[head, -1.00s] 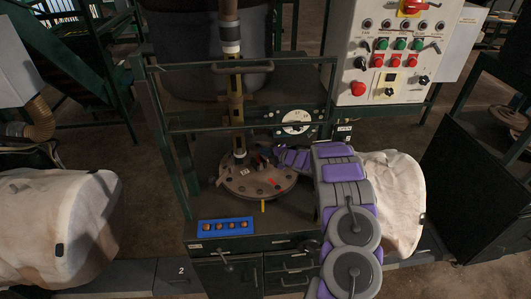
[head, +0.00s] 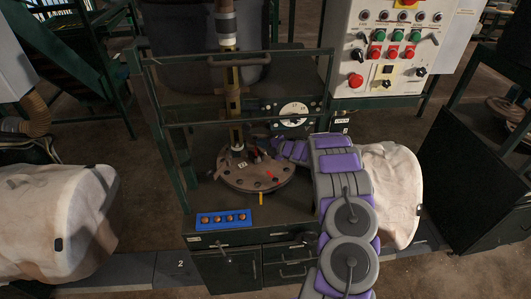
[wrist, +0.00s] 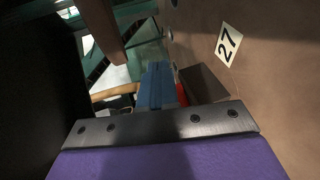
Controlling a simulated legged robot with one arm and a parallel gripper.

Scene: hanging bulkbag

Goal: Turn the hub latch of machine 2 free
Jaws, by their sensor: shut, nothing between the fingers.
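The round brown plate (head: 256,171) with holes around its rim sits on the dark machine bench, with a hub and an upright column (head: 235,105) at its back left. A small red part (head: 269,174) shows on it. The hub latch cannot be made out clearly. My gripper (head: 258,153) reaches over the plate from the right, close to the hub; its tips are small and partly hidden there. In the wrist view, my gripper (wrist: 160,85) shows as blue fingers, shut and empty. A red part (wrist: 181,92) is just right of them, beside a brown surface labelled 27 (wrist: 228,42).
A green rail frame (head: 235,120) stands around the plate. A blue tray (head: 223,219) with several round copper-coloured pieces lies at the bench front. A control panel (head: 390,48) stands at back right. White bags flank the bench, left (head: 60,220) and right (head: 395,190).

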